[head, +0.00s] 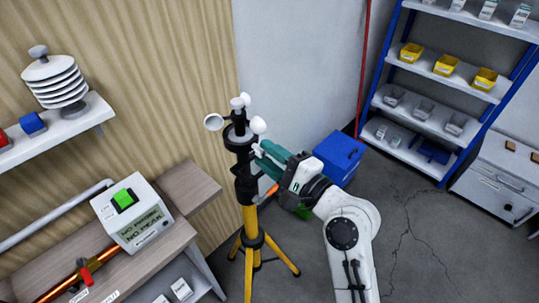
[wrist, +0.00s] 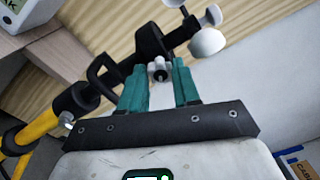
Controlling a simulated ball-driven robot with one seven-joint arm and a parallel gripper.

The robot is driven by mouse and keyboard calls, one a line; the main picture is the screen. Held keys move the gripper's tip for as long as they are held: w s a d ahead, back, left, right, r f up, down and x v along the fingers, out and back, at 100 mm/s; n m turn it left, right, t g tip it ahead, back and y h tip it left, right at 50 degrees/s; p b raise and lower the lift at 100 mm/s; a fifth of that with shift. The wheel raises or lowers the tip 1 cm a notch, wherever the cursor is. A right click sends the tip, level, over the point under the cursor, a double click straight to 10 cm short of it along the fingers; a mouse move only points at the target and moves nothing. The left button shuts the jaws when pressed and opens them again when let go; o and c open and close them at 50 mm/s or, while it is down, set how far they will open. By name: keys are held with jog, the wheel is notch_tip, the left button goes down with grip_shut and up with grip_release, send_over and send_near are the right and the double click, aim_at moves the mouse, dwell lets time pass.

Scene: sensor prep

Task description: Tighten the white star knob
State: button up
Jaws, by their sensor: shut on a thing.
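The white star knob (wrist: 159,66) sits between the fingertips of my gripper (wrist: 160,78) in the wrist view, against the black head of the tripod (wrist: 150,45). The teal fingers are shut on it from both sides and hide its edges. In the head view my gripper (head: 264,156) reaches from the right to the tripod's black upper part (head: 240,140). The knob is mostly hidden there by the fingers. The tripod stands upright on yellow legs (head: 250,225), topped by a wind gauge with white cups (head: 214,122).
A wooden bench (head: 190,192) with a white box with a green top (head: 133,213) stands at the left. A blue bin (head: 341,158) stands behind my gripper. A blue-framed shelf (head: 440,67) is at the back right. The floor at the right is open.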

jog(key=shift+d, duration=0.15)
jog(key=o, duration=1.1)
jog(key=shift+c, duration=0.2)
jog(key=b+v, duration=0.3)
jog(key=v, duration=0.7)
jog(key=shift+s+d, duration=0.25)
jog(key=shift+f, duration=0.15)
